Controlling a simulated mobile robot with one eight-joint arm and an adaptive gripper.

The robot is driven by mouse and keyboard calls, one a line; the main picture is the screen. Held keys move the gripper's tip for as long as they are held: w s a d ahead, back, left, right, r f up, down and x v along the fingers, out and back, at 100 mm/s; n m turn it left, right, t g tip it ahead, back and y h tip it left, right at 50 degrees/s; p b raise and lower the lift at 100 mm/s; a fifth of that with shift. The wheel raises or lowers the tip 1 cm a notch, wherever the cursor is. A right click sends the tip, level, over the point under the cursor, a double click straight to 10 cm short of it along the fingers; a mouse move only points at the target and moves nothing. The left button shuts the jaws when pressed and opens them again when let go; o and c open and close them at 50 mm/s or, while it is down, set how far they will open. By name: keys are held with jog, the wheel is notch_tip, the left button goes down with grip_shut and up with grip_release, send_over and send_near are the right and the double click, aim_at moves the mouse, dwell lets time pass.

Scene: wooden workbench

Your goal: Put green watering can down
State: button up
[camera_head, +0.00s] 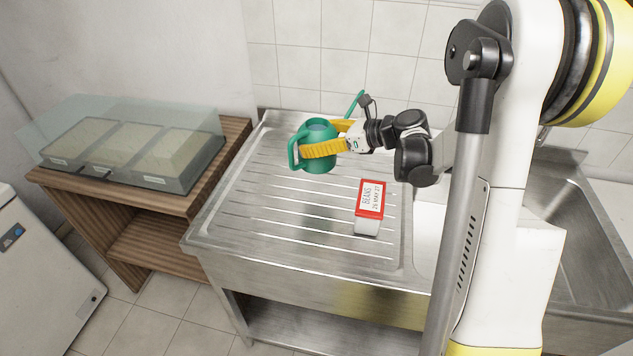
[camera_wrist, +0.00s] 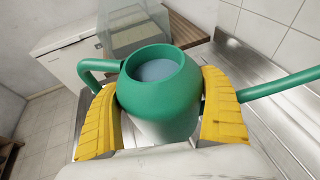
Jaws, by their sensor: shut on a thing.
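The green watering can (camera_head: 318,159) is at the back of the metal draining board (camera_head: 290,225). My gripper (camera_head: 325,148) has its yellow fingers closed around the can's body from the right. In the wrist view the can (camera_wrist: 165,105) sits upright between both yellow fingers (camera_wrist: 165,115), with its round opening facing up and a grey-blue surface inside. Its handle points left and its long spout points right in that view. I cannot tell whether the can's base touches the board or is slightly above it.
A box labelled beans (camera_head: 370,200), with a red-edged label, stands on the board in front of my gripper. A sink basin (camera_head: 590,220) is at the right. A wooden shelf (camera_head: 205,190) with a clear case (camera_head: 130,150) stands at the left. The board's left and front are clear.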

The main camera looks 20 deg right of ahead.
jog(key=shift+w+d+r+n+y, duration=0.1)
jog(key=shift+d+n+y, duration=0.1)
jog(key=shift+d, duration=0.3)
jog(key=shift+w+d+r+n+y, duration=0.1)
jog(key=shift+d+y, duration=0.1)
jog(key=shift+d, duration=0.3)
jog(key=shift+w+a+f+b, duration=0.25)
jog(key=shift+a+f+b, duration=0.6)
jog(key=shift+a+f, duration=1)
jog(key=shift+w+a+f+b, duration=0.3)
jog(key=shift+a+f+b, duration=0.6)
jog(key=shift+a+f, duration=0.95)
jog(key=shift+w+a+f+b, duration=0.25)
jog(key=shift+a+f+b, duration=0.6)
jog(key=shift+a+f, duration=1)
jog(key=shift+a+r, duration=0.1)
jog(key=o, duration=1.2)
